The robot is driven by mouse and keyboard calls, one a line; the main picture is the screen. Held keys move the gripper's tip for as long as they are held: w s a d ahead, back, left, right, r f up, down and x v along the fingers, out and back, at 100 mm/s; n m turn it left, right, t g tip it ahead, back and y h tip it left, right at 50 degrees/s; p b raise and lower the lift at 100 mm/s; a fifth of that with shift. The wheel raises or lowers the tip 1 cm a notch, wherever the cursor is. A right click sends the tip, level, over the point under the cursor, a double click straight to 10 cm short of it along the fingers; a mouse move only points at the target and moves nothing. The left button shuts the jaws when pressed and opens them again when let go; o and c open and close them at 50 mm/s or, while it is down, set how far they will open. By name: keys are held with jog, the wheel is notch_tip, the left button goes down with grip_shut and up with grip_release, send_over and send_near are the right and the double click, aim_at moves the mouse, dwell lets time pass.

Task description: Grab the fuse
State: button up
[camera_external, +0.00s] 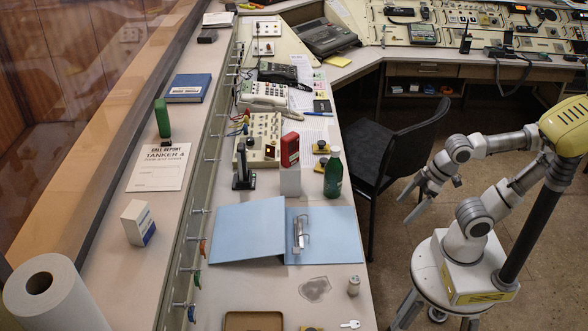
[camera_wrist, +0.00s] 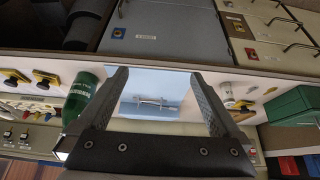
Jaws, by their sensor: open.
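A small pale cylinder, which looks like the fuse (camera_external: 353,285), stands upright on the long desk near its right edge, just below the blue binder. In the wrist view, which is upside down, the pale cylinder (camera_wrist: 228,95) shows just right of the right finger. My gripper (camera_external: 412,200) is open and empty, off the desk's right side in the air. It is apart from the cylinder, and its fingers (camera_wrist: 158,76) frame the open binder in the wrist view.
The open blue binder (camera_external: 248,232) lies flat beyond the cylinder. A green bottle (camera_external: 333,173) stands beside the binder. A white key tag (camera_external: 350,324) and a brown tray (camera_external: 252,321) lie near the bottom. A dark chair (camera_external: 390,150) stands behind my arm.

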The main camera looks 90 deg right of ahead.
jog(key=c, duration=0.4)
jog(key=shift+c, duration=0.2)
